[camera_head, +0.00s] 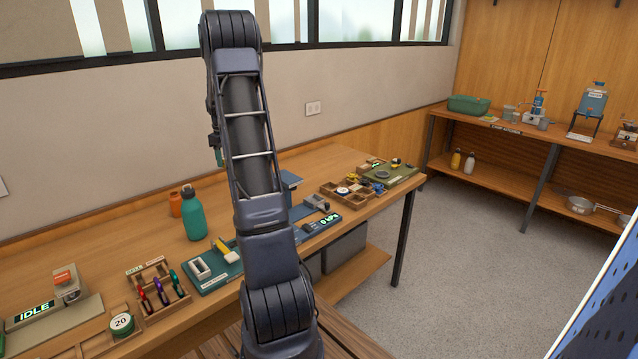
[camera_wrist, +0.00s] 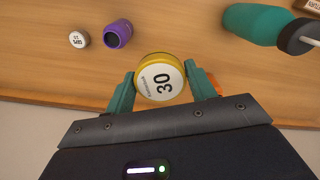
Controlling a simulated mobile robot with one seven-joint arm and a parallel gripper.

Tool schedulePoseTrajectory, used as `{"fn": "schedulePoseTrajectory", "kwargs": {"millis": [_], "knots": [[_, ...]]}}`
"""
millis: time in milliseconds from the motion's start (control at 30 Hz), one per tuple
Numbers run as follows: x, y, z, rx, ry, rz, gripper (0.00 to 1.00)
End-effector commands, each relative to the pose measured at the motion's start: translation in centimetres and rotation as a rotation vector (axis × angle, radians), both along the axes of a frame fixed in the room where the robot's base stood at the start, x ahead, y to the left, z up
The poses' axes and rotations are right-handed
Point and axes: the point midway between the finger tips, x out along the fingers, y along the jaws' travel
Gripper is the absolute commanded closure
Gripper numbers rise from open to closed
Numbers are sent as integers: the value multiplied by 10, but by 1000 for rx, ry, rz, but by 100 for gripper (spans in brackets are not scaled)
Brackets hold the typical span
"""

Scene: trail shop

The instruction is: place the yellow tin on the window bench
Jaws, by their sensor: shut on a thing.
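The yellow tin (camera_wrist: 161,80) has a white lid marked "30". In the wrist view it sits between the two teal fingers of my gripper (camera_wrist: 160,88), which are shut on it. The wooden window bench (camera_wrist: 50,72) lies beneath it; I cannot tell whether the tin touches the wood. In the head view the window bench (camera_head: 130,235) runs along the wall under the windows. My arm stands in front of its middle and hides the tin there. Only a small teal part of my gripper shows beside the arm.
In the wrist view a purple container (camera_wrist: 118,34) and a small white-lidded tin (camera_wrist: 78,40) lie near. A teal bottle (camera_wrist: 258,24) is at upper right.

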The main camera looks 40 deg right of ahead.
Motion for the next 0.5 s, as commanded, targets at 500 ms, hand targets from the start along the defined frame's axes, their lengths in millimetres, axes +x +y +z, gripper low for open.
{"fn": "schedulePoseTrajectory", "kwargs": {"millis": [500], "knots": [[-59,-216,-8,-8,4,-304,67]]}}
